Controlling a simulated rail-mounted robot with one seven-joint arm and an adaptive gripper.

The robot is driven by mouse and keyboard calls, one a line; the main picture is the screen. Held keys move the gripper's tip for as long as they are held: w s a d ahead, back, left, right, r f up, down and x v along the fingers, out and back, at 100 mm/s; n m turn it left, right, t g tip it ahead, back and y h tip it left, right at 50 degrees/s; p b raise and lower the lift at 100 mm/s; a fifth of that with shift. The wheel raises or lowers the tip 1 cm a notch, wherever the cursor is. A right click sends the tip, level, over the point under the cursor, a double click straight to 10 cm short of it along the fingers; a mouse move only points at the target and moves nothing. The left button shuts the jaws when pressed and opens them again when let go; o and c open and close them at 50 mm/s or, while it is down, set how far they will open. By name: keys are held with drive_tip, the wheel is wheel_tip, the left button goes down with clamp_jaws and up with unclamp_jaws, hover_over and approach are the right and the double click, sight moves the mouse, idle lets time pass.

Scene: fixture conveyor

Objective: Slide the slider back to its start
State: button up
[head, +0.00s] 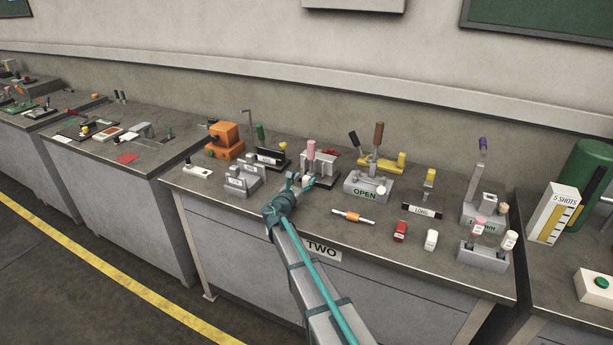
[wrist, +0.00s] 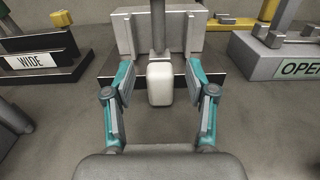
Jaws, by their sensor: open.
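My gripper (head: 300,180) is open, low at the front of a grey stepped block fixture (head: 325,168) on the bench. In the wrist view the two teal-and-grey fingers (wrist: 160,90) stand either side of a pale block-shaped piece (wrist: 159,84). A dark upright post (wrist: 158,30) rises behind that piece, against the fixture's grey block (wrist: 190,30). Small gaps show between the fingers and the piece, so they appear apart from it. In the head view a pink-topped handle (head: 311,149) stands at this fixture. No label marks the slider.
A black-based fixture labelled WIDE (wrist: 38,62) stands left, and the OPEN lever fixture (head: 366,190) stands right. A small grey double block (head: 237,182) is further left. An orange-banded rod (head: 353,217) lies in front. Bare benchtop (head: 290,222) shows near the front edge.

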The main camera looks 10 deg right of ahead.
drive_tip(key=shift+x, duration=1.2)
drive_tip(key=shift+c, duration=0.3)
clamp_jaws()
drive_tip(key=shift+w, duration=0.1)
